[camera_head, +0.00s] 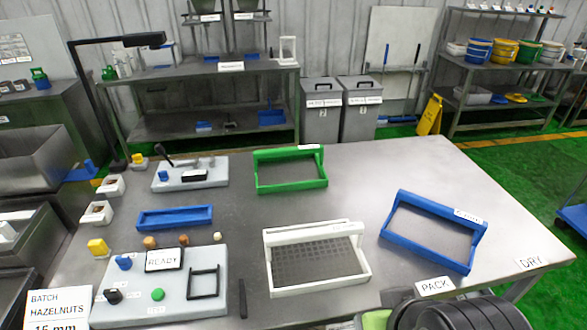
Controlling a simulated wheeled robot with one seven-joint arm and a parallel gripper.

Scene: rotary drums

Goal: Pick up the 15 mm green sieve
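The green sieve (292,187) lies on the grey steel table (385,165), near its far edge and about the middle of the picture. It is a rectangular green frame with a raised bar along the far side and a small white label there, too small to read. Through it I see only a grey surface; I cannot make out a mesh. Nothing touches it. Dark rounded parts of my own arm (455,315) show at the bottom edge, well apart from the sieve. My gripper's fingers are not visible.
A white sieve (318,286) with a dark perforated grid and a blue sieve (425,256) lie nearer. Left stand a white panel (190,182), a blue tray (175,217) and a control panel (165,307) marked READY. The tabletop right of the green sieve is clear.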

